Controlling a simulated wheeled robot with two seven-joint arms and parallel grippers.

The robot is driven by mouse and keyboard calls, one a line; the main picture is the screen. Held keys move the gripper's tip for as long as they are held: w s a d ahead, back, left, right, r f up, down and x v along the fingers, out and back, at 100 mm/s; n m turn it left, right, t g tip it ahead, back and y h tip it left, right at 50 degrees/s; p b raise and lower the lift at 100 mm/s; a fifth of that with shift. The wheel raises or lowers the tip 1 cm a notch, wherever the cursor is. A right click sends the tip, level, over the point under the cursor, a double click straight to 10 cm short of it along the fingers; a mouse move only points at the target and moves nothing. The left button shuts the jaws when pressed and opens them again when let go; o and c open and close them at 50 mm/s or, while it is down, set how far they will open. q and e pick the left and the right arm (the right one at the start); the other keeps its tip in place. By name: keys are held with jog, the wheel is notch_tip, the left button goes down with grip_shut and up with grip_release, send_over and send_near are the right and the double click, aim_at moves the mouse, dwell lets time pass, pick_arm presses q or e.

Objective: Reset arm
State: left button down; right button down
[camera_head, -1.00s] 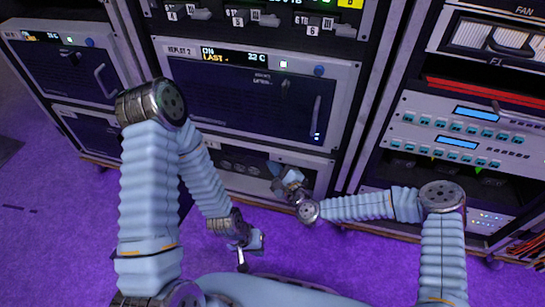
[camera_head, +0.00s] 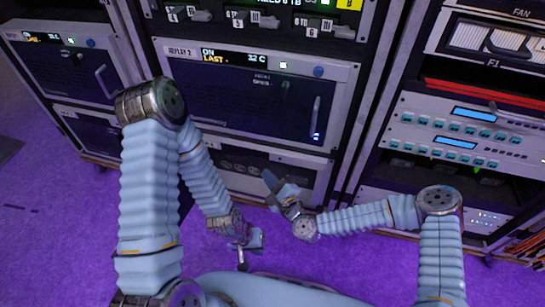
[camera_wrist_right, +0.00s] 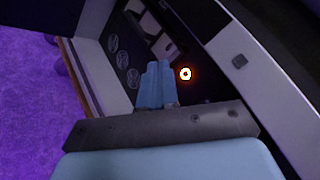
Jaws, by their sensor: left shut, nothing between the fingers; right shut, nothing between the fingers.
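My left gripper (camera_head: 243,264) hangs low in the head view, close in front of my body and above the purple floor. It is shut and holds nothing. My right gripper (camera_head: 270,180) is in front of the lower part of the middle rack, pointing up and left in the head view. Its two blue fingers are together in the right wrist view (camera_wrist_right: 156,84), with nothing between them. Both arms are bent, with their elbows out to the sides.
The middle rack has a replay unit (camera_head: 255,95) with a dark front and handle. A right rack holds panels of teal buttons (camera_head: 455,130). Another rack unit (camera_head: 65,65) stands left. The right wrist view shows a glowing ring (camera_wrist_right: 185,74) near the fingers. Purple floor (camera_head: 60,215) is clear at left.

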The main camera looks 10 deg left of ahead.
dwell(0.6)
jog(key=s+d+f+n+g+h+p, duration=0.2)
jog(key=s+d+n, duration=0.5)
jog(key=d, duration=0.5)
jog(key=s+d+f+n+g+h+p, duration=0.3)
jog(key=s+d+n+g+h, duration=0.3)
jog(key=s+d, duration=0.6)
jog(key=d+n+g+p, duration=0.1)
jog(key=n+g, duration=0.1)
jog(key=g, duration=0.1)
jog(key=shift+d+n+g, duration=0.25)
jog(key=shift+n+g, duration=0.05)
jog(key=shift+s, duration=0.1)
